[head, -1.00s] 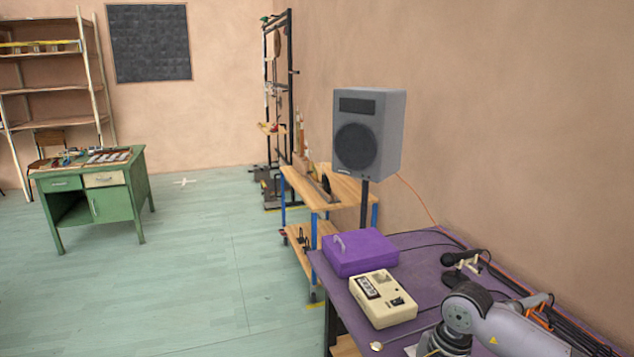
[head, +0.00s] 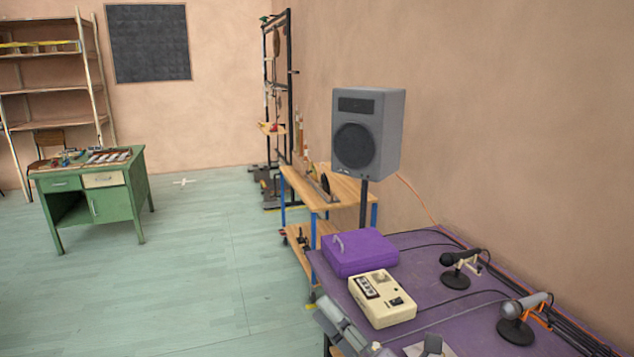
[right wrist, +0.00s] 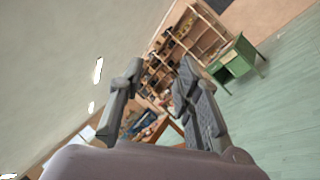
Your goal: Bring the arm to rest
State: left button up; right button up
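My right gripper (head: 338,322) shows at the bottom of the head view, beside the front left edge of the purple-topped table (head: 440,290). Most of the arm behind it is out of the picture. In the right wrist view the two grey fingers of the right gripper (right wrist: 160,68) stand apart with nothing held between them. Beyond them are the distant shelves and the green desk (right wrist: 236,60). My left gripper is not in view.
On the purple table are a cream device (head: 382,298), a purple case (head: 358,252) and two microphones (head: 462,268) (head: 520,315) on round bases. A grey speaker (head: 367,135) stands behind. The green desk (head: 92,190) is far left, with open floor (head: 200,270) between.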

jog(key=w+d+f+m+t+h, duration=0.1)
jog(key=d+f+m+h, duration=0.5)
jog(key=m, duration=0.3)
jog(key=d+f+m+t+h, duration=0.1)
jog(key=d+f+m+h, duration=0.3)
jog(key=d+m+h, duration=0.4)
jog(key=s+d+f+m+g+h, duration=0.25)
jog(key=s+f+m+g, duration=0.25)
jog(key=f+m, duration=0.3)
jog(key=s+d+f+m+g+y, duration=0.1)
jog(key=s+f+m+g, duration=0.1)
jog(key=s+f+g, duration=0.6)
jog(key=s+d+f+m+g, duration=0.1)
jog(key=s+f+m, duration=0.3)
jog(key=s, duration=0.7)
notch_tip(320, 180, down, 28)
jog(key=s+n+g, duration=0.1)
jog(key=s+g, duration=0.1)
jog(key=s, duration=0.1)
jog(key=s+d+f+g, duration=0.1)
jog(key=s+d+f, duration=0.1)
jog(key=s+f, duration=1.3)
jog(key=shift+s+d+f+n, duration=0.3)
jog(key=shift+s, duration=0.35)
